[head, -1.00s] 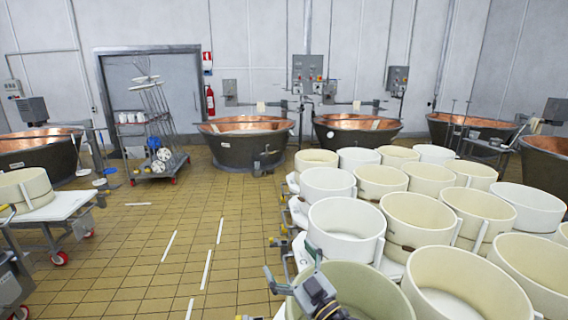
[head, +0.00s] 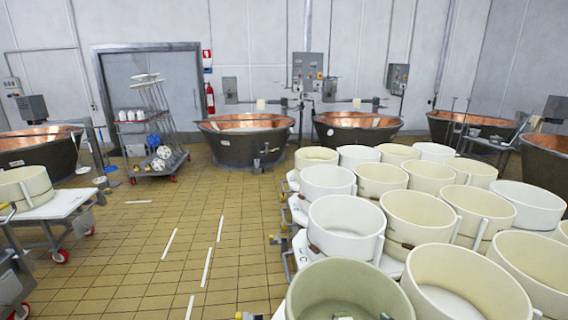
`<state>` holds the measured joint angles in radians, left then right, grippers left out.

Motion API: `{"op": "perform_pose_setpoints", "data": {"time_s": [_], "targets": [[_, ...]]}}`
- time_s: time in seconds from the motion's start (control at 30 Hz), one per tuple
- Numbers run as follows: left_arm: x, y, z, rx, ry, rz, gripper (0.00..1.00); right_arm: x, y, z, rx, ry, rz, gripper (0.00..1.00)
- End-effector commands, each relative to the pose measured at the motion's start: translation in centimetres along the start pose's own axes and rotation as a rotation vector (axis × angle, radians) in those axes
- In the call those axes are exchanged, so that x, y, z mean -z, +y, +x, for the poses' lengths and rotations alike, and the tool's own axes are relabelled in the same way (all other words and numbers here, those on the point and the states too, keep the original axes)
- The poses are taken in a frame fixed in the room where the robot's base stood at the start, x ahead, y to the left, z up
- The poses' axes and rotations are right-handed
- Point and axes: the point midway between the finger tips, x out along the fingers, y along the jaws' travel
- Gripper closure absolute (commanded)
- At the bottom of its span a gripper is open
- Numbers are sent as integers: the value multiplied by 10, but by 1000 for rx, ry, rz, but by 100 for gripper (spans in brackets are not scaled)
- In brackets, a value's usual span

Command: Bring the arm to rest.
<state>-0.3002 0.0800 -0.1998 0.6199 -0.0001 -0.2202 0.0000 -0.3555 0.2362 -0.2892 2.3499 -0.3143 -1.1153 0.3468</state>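Neither of my grippers can be made out in the head view.
Several round cheese moulds (head: 413,216) crowd a low white table at the right. Copper vats (head: 245,138) line the back wall. A wheeled rack (head: 152,135) stands back left, and a white cart (head: 50,208) at left. The tiled floor (head: 165,235) between is open.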

Motion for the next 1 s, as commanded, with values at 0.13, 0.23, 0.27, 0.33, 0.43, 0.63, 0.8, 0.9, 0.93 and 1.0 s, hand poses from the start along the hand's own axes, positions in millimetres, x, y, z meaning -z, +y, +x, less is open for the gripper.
{"op": "perform_pose_setpoints", "data": {"time_s": [0.13,0.23,0.27,0.33,0.43,0.63,0.8,0.9,0.93,1.0], "targets": [[0,0,0,0,0,0,13,-49,7,-14,22,-182,-8,0],[0,0,0,0,0,0,13,-76,10,-26,46,-285,-20,0],[0,0,0,0,0,0,13,-83,10,-29,54,-311,-25,0],[0,0,0,0,0,0,13,-96,11,-36,69,-361,-32,0],[0,0,0,0,0,0,13,-110,12,-45,91,-418,-42,0],[0,0,0,0,1,0,13,-134,11,-61,132,-510,-57,0],[0,0,0,0,1,0,13,-149,11,-74,165,-573,-69,0],[0,0,1,0,1,0,13,-158,10,-74,177,-598,-76,0],[1,0,2,0,1,0,13,-160,10,-71,177,-598,-76,0],[0,0,3,0,1,0,13,-164,9,-65,176,-599,-77,0]]}}
